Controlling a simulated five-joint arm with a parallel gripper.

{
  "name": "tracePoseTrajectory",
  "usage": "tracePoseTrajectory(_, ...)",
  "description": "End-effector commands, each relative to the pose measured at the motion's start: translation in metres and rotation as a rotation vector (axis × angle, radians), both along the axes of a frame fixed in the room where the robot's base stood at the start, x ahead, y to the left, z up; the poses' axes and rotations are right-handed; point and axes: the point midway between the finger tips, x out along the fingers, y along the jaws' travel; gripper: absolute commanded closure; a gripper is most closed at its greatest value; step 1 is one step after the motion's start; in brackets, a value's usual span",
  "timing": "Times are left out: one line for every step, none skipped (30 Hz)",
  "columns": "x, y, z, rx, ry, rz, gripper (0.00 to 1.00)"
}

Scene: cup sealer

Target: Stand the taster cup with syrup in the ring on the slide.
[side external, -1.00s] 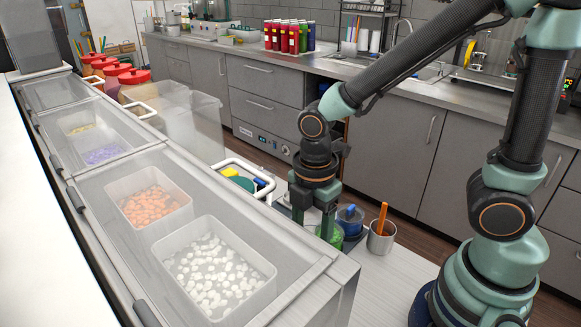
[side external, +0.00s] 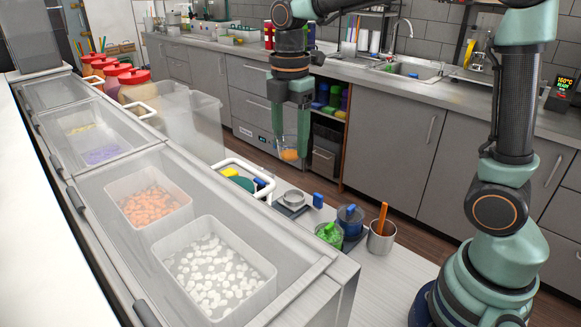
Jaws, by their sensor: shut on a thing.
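My gripper (side external: 291,128) is raised above the low work surface, shut on a clear taster cup (side external: 280,147) with orange syrup (side external: 289,155) in its bottom. The cup hangs upright between the fingers, well clear of anything below. A pale metal ring (side external: 293,198) sits on a dark slide (side external: 287,211) below the cup, close to its line in the picture. The ring looks empty, though its inside is small in this view. A small blue block (side external: 318,200) stands at the right of the slide.
A green container (side external: 330,234), a blue-lidded jar (side external: 350,215) and a steel pot (side external: 381,236) with an orange handle stand right of the slide. A white-railed tray (side external: 240,180) is to its left. The topping counter (side external: 320,275) borders the front; the surface (side external: 390,285) near my base is bare.

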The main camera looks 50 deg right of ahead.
Motion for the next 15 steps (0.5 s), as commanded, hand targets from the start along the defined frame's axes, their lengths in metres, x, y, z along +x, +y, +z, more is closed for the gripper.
tracePoseTrajectory(0.016,-0.015,-0.001,0.0,0.002,-0.007,0.87)
tracePoseTrajectory(0.024,-0.023,-0.001,0.0,0.003,-0.005,0.87)
tracePoseTrajectory(0.033,-0.033,0.0,0.0,0.002,-0.004,0.87)
tracePoseTrajectory(0.04,-0.041,-0.001,0.0,0.002,-0.003,0.87)
tracePoseTrajectory(0.046,-0.048,-0.001,0.0,0.002,-0.001,0.87)
tracePoseTrajectory(0.053,-0.058,-0.002,0.0,0.002,0.0,0.87)
tracePoseTrajectory(0.057,-0.064,-0.002,0.0,0.002,0.001,0.87)
tracePoseTrajectory(0.062,-0.07,-0.002,0.0,0.001,0.002,0.87)
tracePoseTrajectory(0.067,-0.077,-0.003,0.0,0.001,0.004,0.87)
tracePoseTrajectory(0.069,-0.082,-0.003,0.0,0.0,0.005,0.87)
tracePoseTrajectory(0.072,-0.086,-0.004,0.0,0.0,0.007,0.87)
tracePoseTrajectory(0.075,-0.091,-0.004,0.0,0.0,0.007,0.87)
tracePoseTrajectory(0.076,-0.093,-0.005,0.0,0.0,0.008,0.87)
tracePoseTrajectory(0.077,-0.096,-0.005,0.0,0.0,0.009,0.87)
tracePoseTrajectory(0.078,-0.097,-0.007,0.0,0.0,0.01,0.87)
